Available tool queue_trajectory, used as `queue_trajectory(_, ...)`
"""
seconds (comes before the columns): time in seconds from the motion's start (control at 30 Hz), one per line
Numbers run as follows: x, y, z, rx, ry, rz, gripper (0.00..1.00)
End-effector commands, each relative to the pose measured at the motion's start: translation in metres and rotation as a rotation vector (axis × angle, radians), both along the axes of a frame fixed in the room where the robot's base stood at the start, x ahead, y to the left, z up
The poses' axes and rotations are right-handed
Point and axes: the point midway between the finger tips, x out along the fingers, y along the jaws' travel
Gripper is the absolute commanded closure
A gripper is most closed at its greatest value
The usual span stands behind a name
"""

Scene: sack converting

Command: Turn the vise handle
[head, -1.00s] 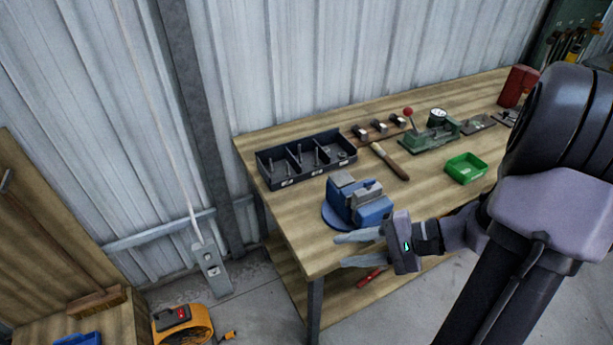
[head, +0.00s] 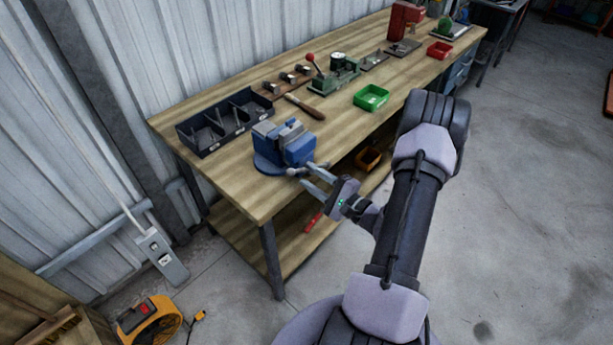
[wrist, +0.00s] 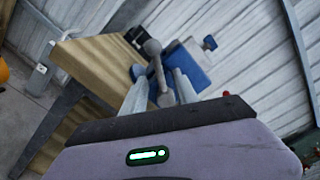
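The blue vise (head: 290,146) with grey jaws is at the front left corner of the workbench. In the wrist view it (wrist: 192,62) shows tilted beyond my fingers. The vise handle (wrist: 153,48) is a grey bar with rounded ends. In the wrist view it runs between my two fingers, with a gap to the fingers showing on at least one side. My gripper (head: 306,174) is open at the front of the vise, its fingers pointing at it. Whether a finger touches the handle cannot be told.
The wooden workbench (head: 222,185) carries a black divided bin (head: 222,128), a brush-like wooden-handled tool (head: 305,107), a green tray (head: 371,97) and a red tray (head: 440,50). A grey post stands left of the bench. An orange reel (head: 155,325) lies on the floor. Floor to the right is clear.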

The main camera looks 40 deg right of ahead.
Motion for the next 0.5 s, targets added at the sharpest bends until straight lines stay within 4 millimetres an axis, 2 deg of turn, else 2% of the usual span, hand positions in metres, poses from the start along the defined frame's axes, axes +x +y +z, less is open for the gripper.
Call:
queue_trajectory(0.1, 0.014, 0.002, 0.0, 0.0, 0.001, 0.003, 0.65)
queue_trajectory(0.2, 0.02, 0.002, 0.0, 0.0, 0.001, 0.0, 0.65)
queue_trajectory(0.47, 0.021, 0.002, 0.0, 0.001, 0.0, 0.0, 0.65)
queue_trajectory(0.5, 0.021, 0.002, 0.0, 0.001, 0.001, 0.0, 0.72)
